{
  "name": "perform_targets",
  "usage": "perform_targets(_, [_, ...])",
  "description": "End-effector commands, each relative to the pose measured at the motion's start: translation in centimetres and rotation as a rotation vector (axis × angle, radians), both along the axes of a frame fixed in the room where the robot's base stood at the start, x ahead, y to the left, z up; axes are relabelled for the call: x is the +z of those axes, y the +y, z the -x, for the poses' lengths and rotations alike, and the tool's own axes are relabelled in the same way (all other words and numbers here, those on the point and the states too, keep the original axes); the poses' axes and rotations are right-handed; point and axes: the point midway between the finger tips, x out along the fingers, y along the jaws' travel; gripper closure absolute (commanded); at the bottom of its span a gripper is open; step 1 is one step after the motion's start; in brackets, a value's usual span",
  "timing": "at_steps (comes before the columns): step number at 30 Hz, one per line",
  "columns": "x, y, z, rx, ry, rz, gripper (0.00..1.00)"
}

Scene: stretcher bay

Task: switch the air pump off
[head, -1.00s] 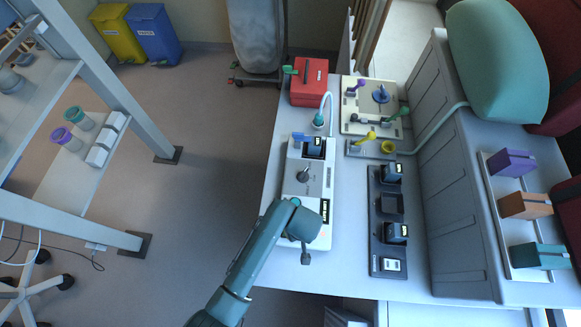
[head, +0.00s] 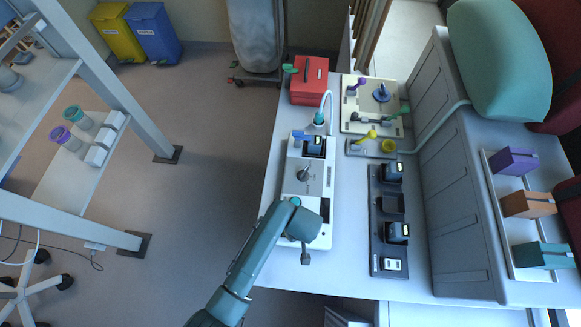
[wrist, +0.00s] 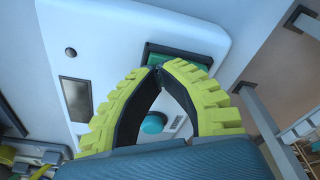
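The air pump (head: 318,186) is a long white unit on the white table, with a dial (head: 303,173) on top. In the wrist view its white panel (wrist: 195,25) fills the middle, with a dark display window (wrist: 77,98), a green rocker switch (wrist: 190,63) in a dark recess and a round teal button (wrist: 152,124). My gripper (wrist: 160,70) is shut, its lime-padded fingertips together at the left part of the rocker, which they partly hide. They appear to touch it. Nothing shows between the fingers. The arm hides the pump's near end in the head view.
A red box (head: 309,82) stands behind the pump, near a white hose (head: 328,103). A dark charger strip (head: 388,220) with black modules lies to the right. A beige board (head: 371,105) with a yellow-handled valve before it is at the back.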

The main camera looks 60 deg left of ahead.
Motion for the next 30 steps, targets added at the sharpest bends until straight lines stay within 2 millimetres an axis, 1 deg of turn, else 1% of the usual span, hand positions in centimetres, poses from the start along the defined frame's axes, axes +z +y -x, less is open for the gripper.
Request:
perform_targets(6, [2.0, 0.0, 0.0, 0.000, -0.001, 0.000, 1.00])
perform_targets(24, [7.0, 0.0, 0.0, 0.000, 0.000, 0.000, 1.00])
perform_targets(30, [7.0, 0.0, 0.0, 0.000, 0.000, 0.000, 1.00])
